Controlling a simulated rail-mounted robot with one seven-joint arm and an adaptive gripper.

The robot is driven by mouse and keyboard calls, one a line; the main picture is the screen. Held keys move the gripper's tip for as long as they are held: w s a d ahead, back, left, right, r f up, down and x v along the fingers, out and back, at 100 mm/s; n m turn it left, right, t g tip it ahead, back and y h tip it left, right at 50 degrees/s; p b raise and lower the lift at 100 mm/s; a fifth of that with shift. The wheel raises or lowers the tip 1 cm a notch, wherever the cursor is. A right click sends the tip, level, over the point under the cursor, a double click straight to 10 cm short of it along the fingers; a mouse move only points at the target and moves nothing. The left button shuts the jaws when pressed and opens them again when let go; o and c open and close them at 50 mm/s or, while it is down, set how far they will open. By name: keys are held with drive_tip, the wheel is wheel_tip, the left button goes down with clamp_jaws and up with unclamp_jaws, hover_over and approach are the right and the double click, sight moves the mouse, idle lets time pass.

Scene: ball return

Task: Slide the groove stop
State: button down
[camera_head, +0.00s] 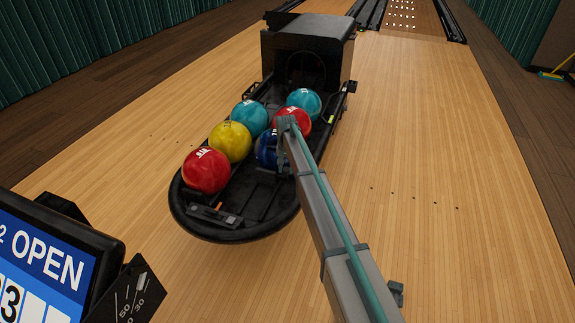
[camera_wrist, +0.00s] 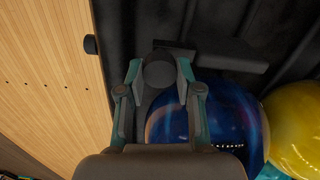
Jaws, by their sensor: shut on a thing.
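My gripper (camera_wrist: 158,88) shows in the wrist view with a finger on each side of a dark round knob (camera_wrist: 159,71), and it is shut on it. The knob appears to belong to the groove stop, whose dark body (camera_wrist: 222,57) seems to run to the right; the exact join is hard to see.
The black ball return (camera_head: 235,235) holds a front red ball (camera_head: 205,172), a yellow ball (camera_head: 230,142), two teal balls (camera_head: 250,117) and another red ball (camera_head: 291,120). Its hood (camera_head: 305,45) stands behind. A screen (camera_head: 45,265) is at lower left. Wooden floor (camera_head: 430,150) is clear on the right.

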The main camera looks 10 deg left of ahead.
drive_tip(key=s+a+p, duration=0.2)
drive_tip(key=s, duration=0.7)
drive_tip(key=s+a+p, duration=0.2)
drive_tip(key=s, duration=0.8)
drive_tip(key=shift+s+a, duration=0.3)
drive_tip(key=c, duration=0.8)
unclamp_jaws()
drive_tip(key=shift+o, duration=0.2)
drive_tip(key=shift+w, duration=0.1)
wheel_tip(320, 180, up, 12)
